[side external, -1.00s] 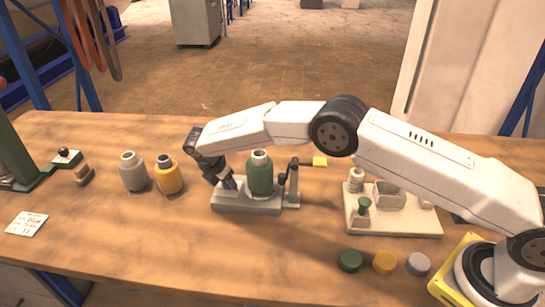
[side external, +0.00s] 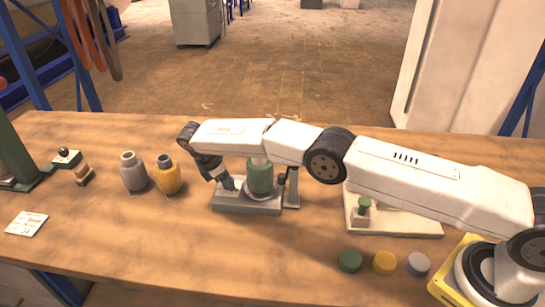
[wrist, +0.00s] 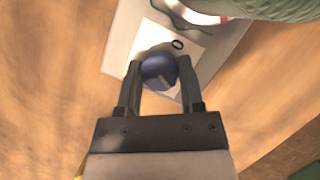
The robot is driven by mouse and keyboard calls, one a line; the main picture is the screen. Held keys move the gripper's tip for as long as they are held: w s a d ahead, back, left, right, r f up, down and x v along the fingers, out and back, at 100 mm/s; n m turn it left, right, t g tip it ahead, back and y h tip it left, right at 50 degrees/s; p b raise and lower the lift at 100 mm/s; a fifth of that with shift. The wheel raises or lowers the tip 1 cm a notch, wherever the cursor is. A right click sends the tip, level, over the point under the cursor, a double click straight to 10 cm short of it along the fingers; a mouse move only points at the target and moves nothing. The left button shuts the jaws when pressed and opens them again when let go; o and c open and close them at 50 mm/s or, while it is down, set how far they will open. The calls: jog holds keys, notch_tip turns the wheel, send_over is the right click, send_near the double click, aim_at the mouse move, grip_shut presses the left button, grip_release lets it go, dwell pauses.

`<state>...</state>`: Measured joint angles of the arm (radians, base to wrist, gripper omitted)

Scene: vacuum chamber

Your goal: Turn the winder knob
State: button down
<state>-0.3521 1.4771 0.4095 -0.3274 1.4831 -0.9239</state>
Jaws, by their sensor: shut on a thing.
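The winder stands on the table as a grey base (side external: 245,207) carrying an upright green spool (side external: 261,180). Its blue knob (wrist: 156,70) sits left of the spool in the side view, over a pale plate with a dark ring-shaped mark. My gripper (wrist: 158,68) is shut on the blue knob, one finger on each side. In the side view my gripper (side external: 229,186) is low over the left end of the base, and the knob is mostly hidden there. Part of the green spool (wrist: 275,8) shows at the wrist view's top right.
A grey spool (side external: 133,173) and a yellow spool (side external: 168,177) stand left of the winder. A dark post (side external: 292,188) rises at its right end. A pale fixture tray (side external: 400,227) and several coloured discs (side external: 384,262) lie further right. The front left table is mostly clear.

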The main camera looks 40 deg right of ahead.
dwell(0.3)
jog(key=shift+c, duration=1.1)
grip_release()
jog(key=shift+r, duration=0.1)
jog(key=shift+v, duration=1.35)
notch_tip(320, 180, up, 7)
jog(key=shift+a, duration=0.1)
